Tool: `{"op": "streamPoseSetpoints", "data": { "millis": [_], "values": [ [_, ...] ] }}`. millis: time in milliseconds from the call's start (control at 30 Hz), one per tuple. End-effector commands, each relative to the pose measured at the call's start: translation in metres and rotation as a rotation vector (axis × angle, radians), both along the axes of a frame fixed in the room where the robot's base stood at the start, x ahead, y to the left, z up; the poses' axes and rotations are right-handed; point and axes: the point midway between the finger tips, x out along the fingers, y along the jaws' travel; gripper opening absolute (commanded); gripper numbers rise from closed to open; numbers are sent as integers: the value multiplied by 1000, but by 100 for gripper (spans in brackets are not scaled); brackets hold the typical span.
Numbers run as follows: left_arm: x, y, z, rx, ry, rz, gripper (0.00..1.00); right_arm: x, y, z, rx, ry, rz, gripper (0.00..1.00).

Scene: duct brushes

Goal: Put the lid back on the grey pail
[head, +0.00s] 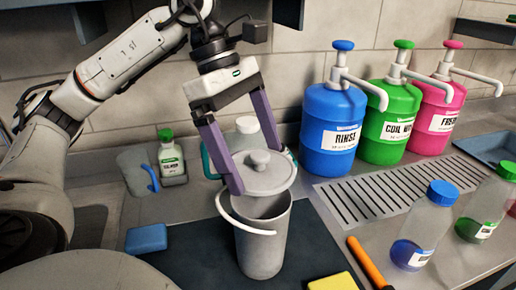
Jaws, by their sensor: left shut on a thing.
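The grey pail (263,250) stands upright on a dark mat, its white handle hanging out to the left. The round grey lid (250,182), with a knob on top, is above the pail's mouth. Part of the open mouth shows below the lid's front edge, so the lid is not seated. My left gripper (257,170) is shut on the lid, its two purple fingers at opposite sides of the rim. The far finger's tip is partly hidden behind the lid. My right gripper is not in view.
Blue, green and pink pump bottles (334,112) stand at the back right. A blue sponge (146,239), a yellow sponge (333,282), an orange-handled tool (367,262) and a blue-capped bottle (421,232) surround the dark mat (205,262).

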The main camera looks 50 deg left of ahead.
Motion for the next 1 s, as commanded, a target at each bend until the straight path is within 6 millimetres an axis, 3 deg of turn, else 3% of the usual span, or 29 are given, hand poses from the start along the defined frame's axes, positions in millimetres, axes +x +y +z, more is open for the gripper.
{"op": "streamPoseSetpoints", "data": {
  "millis": [500,1000],
  "values": [
    [0,0,-50,-1,0,0,68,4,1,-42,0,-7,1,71],
    [0,0,-53,0,0,-1,68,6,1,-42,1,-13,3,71]
  ]
}}
